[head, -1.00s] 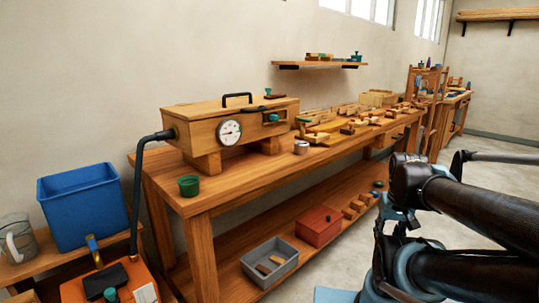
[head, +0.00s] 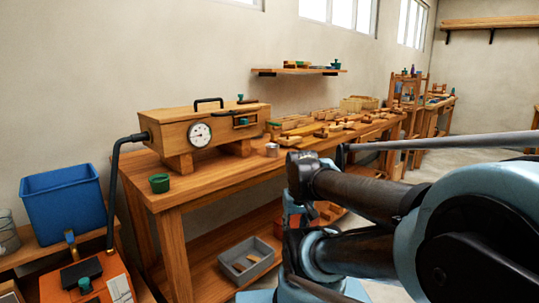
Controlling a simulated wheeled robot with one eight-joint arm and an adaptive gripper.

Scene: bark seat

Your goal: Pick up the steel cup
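The steel cup (head: 272,150) is a small silvery cylinder standing upright on the wooden workbench (head: 215,180), near its front edge and just right of the wooden box with the dial. It is small in the view, and nothing touches it that I can see. My arm shows on the right, its dark joint close to the cup's right in the picture but nearer to the camera. The fingertips of my gripper cannot be made out in this view.
A green cup (head: 159,183) stands on the bench's near left corner. The wooden box (head: 205,128) with a dial is behind it. Several wooden pieces crowd the bench farther right. A blue bin (head: 64,212) and an orange machine (head: 88,280) stand at left. A grey tray (head: 246,262) lies on the lower shelf.

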